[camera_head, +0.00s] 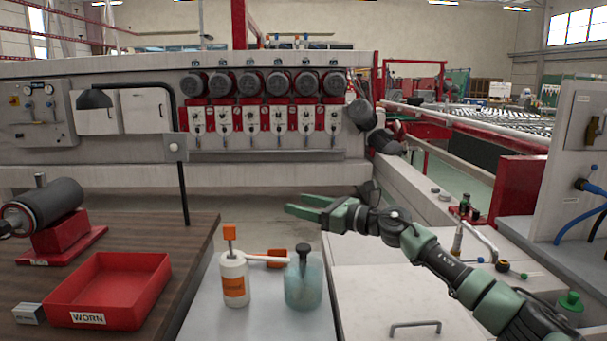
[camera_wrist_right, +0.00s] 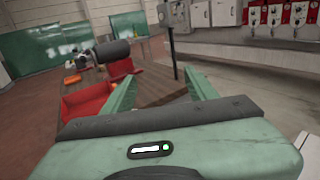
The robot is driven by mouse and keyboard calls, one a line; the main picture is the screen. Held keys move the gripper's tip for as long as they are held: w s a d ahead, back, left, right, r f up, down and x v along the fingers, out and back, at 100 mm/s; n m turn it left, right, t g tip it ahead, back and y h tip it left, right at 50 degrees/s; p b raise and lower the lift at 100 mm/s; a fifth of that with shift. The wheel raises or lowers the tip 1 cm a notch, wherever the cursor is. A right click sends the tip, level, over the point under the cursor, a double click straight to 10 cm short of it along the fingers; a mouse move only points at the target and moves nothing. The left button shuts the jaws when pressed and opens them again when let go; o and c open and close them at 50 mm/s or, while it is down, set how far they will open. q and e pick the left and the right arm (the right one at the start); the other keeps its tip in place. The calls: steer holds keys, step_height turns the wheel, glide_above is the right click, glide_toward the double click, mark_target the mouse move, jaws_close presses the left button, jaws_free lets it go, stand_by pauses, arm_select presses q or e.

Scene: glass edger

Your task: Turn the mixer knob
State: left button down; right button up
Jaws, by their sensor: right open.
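My right gripper (camera_head: 303,205) is open and empty, held over the gap between the front counter and the large machine, with its fingers pointing left. The wrist view shows its two green fingers apart (camera_wrist_right: 160,80) with nothing between them. No part is clearly marked as the mixer knob. Candidates on the right counter are a small tap fitting with a curved pipe (camera_head: 458,240) and a green knob (camera_head: 570,302). Both stand to the right of the gripper, apart from it, near my right forearm. My left gripper is out of view.
A red tray marked WORN (camera_head: 110,318) and a dark roller on a red stand (camera_head: 60,210) are on the wooden table. A white bottle (camera_head: 233,282) and a pale green bottle (camera_head: 304,285) stand on the grey counter. A panel with blue hoses (camera_head: 560,140) rises at right.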

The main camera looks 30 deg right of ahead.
step_height(320, 180, up, 8)
steer(key=shift+r+p, duration=0.15)
steer(key=shift+p, duration=0.3)
